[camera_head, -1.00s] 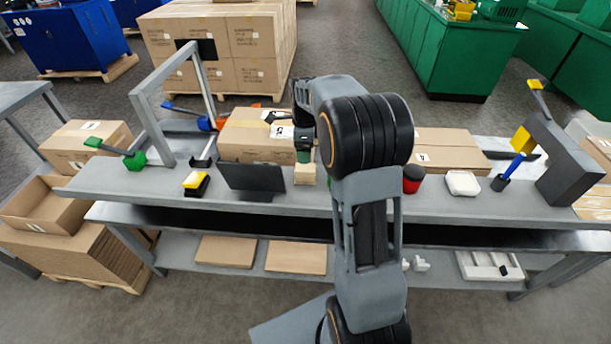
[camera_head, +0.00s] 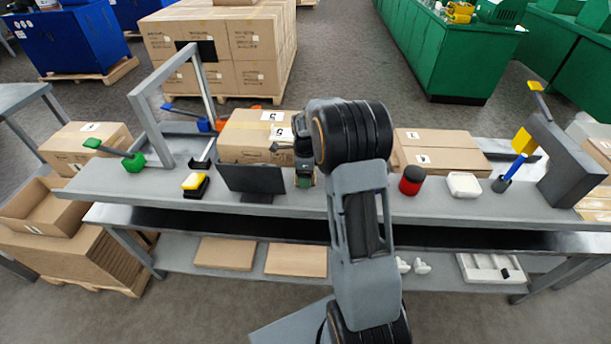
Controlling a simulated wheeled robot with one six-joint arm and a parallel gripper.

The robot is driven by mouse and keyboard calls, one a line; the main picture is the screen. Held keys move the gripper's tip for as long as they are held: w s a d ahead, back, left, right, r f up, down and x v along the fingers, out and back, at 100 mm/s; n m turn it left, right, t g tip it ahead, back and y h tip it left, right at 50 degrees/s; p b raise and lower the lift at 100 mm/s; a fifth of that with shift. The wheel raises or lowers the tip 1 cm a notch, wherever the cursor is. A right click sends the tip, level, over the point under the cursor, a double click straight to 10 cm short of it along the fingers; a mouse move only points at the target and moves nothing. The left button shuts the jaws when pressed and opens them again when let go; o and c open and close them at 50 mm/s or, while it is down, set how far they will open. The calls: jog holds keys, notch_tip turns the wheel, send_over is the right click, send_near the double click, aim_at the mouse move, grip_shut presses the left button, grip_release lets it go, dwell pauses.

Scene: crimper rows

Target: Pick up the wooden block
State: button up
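The wooden block (camera_head: 304,182) is on the grey bench, just right of a dark upright panel. It is almost wholly covered by my gripper, with only a little pale wood showing. My gripper (camera_head: 304,177) points down at the block's place, low over the bench top. Its fingers are too small and too hidden to show whether they are open or shut, or whether they touch the block.
The dark panel (camera_head: 251,178) stands close to the left of my gripper. A cardboard box (camera_head: 243,137) is behind it. A yellow-and-black brush-like item (camera_head: 195,185) lies further left. A red-and-black jar (camera_head: 411,180) and a white dish (camera_head: 464,184) stand to the right of my arm.

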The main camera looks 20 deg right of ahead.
jog(key=shift+c, duration=0.2)
jog(key=c, duration=1)
jog(key=shift+r, duration=0.55)
notch_tip(320, 180, up, 2)
jog(key=shift+r, duration=0.2)
jog(key=w+d+r+p, duration=0.1)
jog(key=w+r, duration=0.1)
jog(key=w, duration=0.1)
jog(key=w+d+r+p, duration=0.1)
jog(key=w+d+r, duration=0.1)
jog(key=w+r, duration=0.1)
jog(key=w+d+r+p, duration=0.1)
jog(key=w+r, duration=0.2)
jog(key=w, duration=0.1)
jog(key=shift+w+d+r, duration=0.25)
jog(key=shift+w+d, duration=0.05)
jog(key=shift+w, duration=0.1)
jog(key=shift+w+d+r+p, duration=0.25)
jog(key=shift+w, duration=0.3)
jog(key=shift+w+d+r+p, duration=0.2)
jog(key=shift+w+r+p, duration=0.05)
jog(key=shift+w, duration=0.25)
